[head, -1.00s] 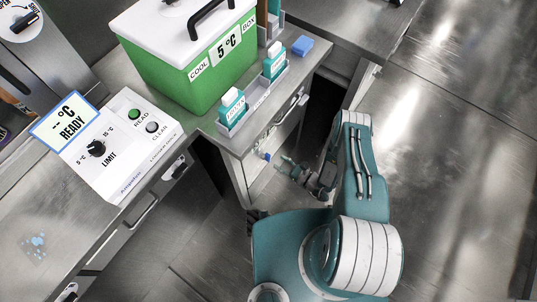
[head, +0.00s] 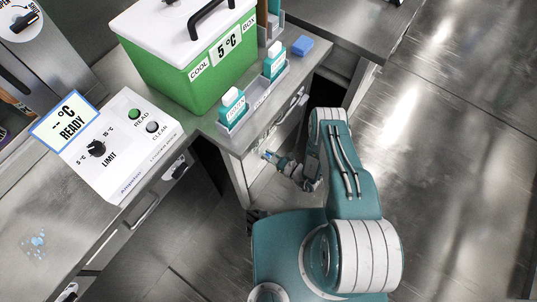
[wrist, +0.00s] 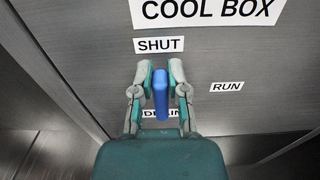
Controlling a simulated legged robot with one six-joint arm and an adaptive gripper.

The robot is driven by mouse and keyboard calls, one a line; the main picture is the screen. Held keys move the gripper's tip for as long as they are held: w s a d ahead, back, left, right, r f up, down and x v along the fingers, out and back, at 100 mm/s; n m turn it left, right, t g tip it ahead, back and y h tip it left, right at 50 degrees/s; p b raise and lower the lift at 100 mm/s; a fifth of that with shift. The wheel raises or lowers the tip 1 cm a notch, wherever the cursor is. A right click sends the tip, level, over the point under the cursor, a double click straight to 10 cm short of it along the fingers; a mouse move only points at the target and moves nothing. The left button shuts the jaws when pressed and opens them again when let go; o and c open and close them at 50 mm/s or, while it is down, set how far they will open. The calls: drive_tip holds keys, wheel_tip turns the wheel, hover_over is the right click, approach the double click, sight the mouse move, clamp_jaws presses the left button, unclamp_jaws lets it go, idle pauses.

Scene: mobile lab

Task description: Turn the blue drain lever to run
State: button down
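The blue drain lever (wrist: 161,94) stands upright in the wrist view, on a grey panel. Its top end is just below the SHUT label (wrist: 159,45); the RUN label (wrist: 227,87) is to its right. My gripper (wrist: 161,74) has one finger on each side of the lever. The fingers look open around it, with no clear grip. A label below the lever is partly hidden by my gripper. In the head view my gripper (head: 270,157) is at the cabinet front, and the lever is mostly hidden there.
The COOL BOX label (wrist: 208,10) is above the lever. In the head view, a green cool box (head: 190,75) and a tray (head: 256,100) with bottles stand on the counter above. A white control unit (head: 122,150) is at left. The floor at right is clear.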

sight(269, 148)
drive_tip(key=shift+w, duration=0.1)
drive_tip(key=m, duration=0.2)
drive_tip(key=w+d+m, duration=0.1)
drive_tip(key=m, duration=0.1)
drive_tip(key=shift+w+f, duration=0.15)
drive_tip(key=shift+w, duration=0.05)
drive_tip(key=m, duration=0.3)
drive_tip(key=w+d+f+m, duration=0.1)
drive_tip(key=m, duration=0.1)
drive_tip(key=shift+w, duration=0.1)
drive_tip(key=m, duration=0.2)
drive_tip(key=f+m, duration=0.1)
drive_tip(key=shift+w+d+f+m, duration=0.1)
drive_tip(key=shift+w+d+m, duration=0.2)
drive_tip(key=shift+w, duration=0.1)
drive_tip(key=shift+w+d+f+m, duration=0.1)
drive_tip(key=shift+f+m, duration=0.25)
drive_tip(key=shift+m, duration=0.55)
drive_tip(key=shift+w+d+f+m, duration=0.1)
drive_tip(key=shift+f+m, duration=0.2)
drive_tip(key=shift+m, duration=0.6)
drive_tip(key=shift+w+f+m, duration=0.1)
drive_tip(key=shift+f+m, duration=0.25)
drive_tip(key=shift+m, duration=0.55)
drive_tip(key=shift+s, duration=0.1)
drive_tip(key=shift+f, duration=0.1)
drive_tip(key=c, duration=0.6)
unclamp_jaws()
drive_tip(key=shift+c, duration=0.2)
drive_tip(key=shift+s, duration=0.1)
